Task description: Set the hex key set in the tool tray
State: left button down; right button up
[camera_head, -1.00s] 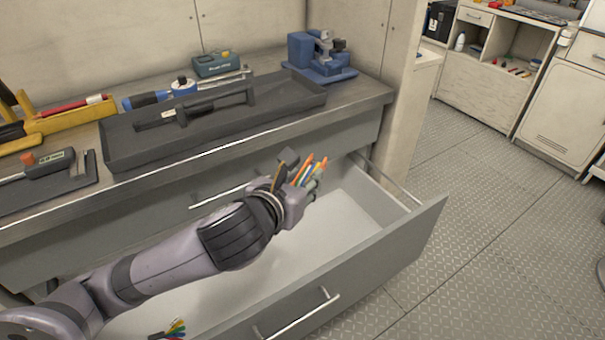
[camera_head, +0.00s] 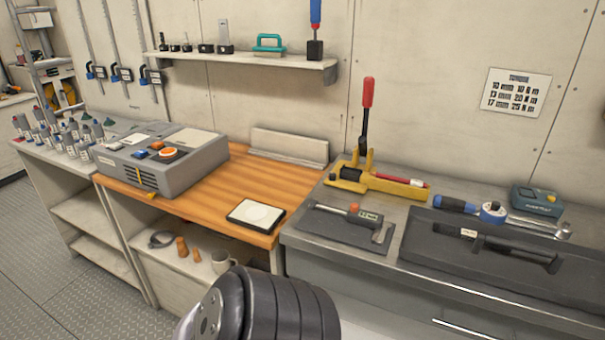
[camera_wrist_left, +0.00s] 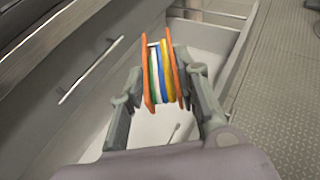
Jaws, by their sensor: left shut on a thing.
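The hex key set (camera_wrist_left: 160,75) shows in the left wrist view as a colourful bundle, with orange outer sides and blue, white, green and yellow between. My left gripper (camera_wrist_left: 163,88) is shut on it, above the open drawer (camera_wrist_left: 213,42). In the head view only a dark, ribbed part of my arm shows at the bottom; the gripper and the set are out of that view. The tool tray (camera_head: 425,262), long, dark and shallow, lies on the counter at the right. A dark bar-like piece (camera_head: 495,246) with a label runs along it. My right gripper is not in view.
Left of the tray are a grey mat (camera_head: 340,232) with a tool and a yellow holder (camera_head: 380,182) with a red-handled tool. A blue-handled tool (camera_head: 470,208) and a teal case (camera_head: 537,200) lie behind the tray. A wooden bench (camera_head: 230,195) carries a grey machine (camera_head: 165,155).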

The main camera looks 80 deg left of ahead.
aim_at(571, 265)
jog(key=k+j+u, duration=0.1)
jog(key=u, duration=0.3)
jog(key=k+j+u, duration=0.1)
jog(key=u, duration=0.25)
jog(key=i+j, duration=0.05)
